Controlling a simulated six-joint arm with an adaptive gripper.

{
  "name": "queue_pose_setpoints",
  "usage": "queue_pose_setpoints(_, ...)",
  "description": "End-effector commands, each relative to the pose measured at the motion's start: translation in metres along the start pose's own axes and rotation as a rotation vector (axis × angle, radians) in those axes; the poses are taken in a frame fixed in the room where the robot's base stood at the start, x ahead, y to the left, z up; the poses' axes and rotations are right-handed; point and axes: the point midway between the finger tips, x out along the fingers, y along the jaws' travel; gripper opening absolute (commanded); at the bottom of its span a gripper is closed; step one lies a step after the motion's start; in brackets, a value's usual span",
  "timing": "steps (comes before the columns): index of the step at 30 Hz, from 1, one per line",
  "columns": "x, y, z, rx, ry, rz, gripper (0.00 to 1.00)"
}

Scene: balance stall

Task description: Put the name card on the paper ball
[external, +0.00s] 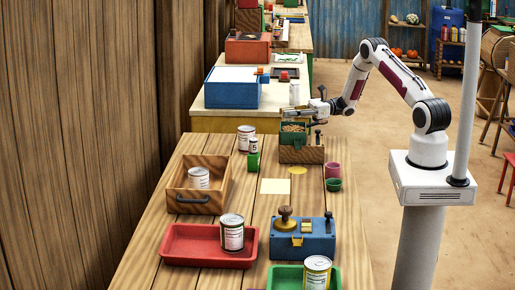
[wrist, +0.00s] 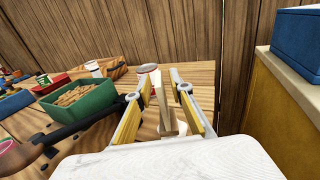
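A pale cream square (external: 275,186), possibly the name card, lies flat in the middle of the table. A small flat yellow round (external: 298,170) lies just beyond it. I cannot pick out the paper ball with certainty. My gripper (external: 296,112) is above the table's far end, beside the green box of brown pieces, and points left. In the wrist view its two yellow-padded fingers (wrist: 161,78) stand apart. A narrow pale upright piece (wrist: 163,105) shows between them with gaps at its sides; I cannot tell what it is.
The green box (external: 293,133) stands on a wooden block close to my gripper. Several cans, a wooden drawer box (external: 187,201), a red tray (external: 183,256), a blue box (external: 317,245) and a green tray (external: 287,277) crowd the table. The wooden wall bounds the left side.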

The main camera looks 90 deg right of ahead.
Motion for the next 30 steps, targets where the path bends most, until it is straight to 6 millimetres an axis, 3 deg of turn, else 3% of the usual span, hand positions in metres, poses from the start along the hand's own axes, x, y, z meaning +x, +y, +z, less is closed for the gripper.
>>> queue_pose_setpoints(21,-0.097,-0.001,-0.001,0.0,0.0,-0.003,0.21)
queue_pose_setpoints(30,-0.115,0.0,-0.001,0.001,0.0,-0.001,0.21)
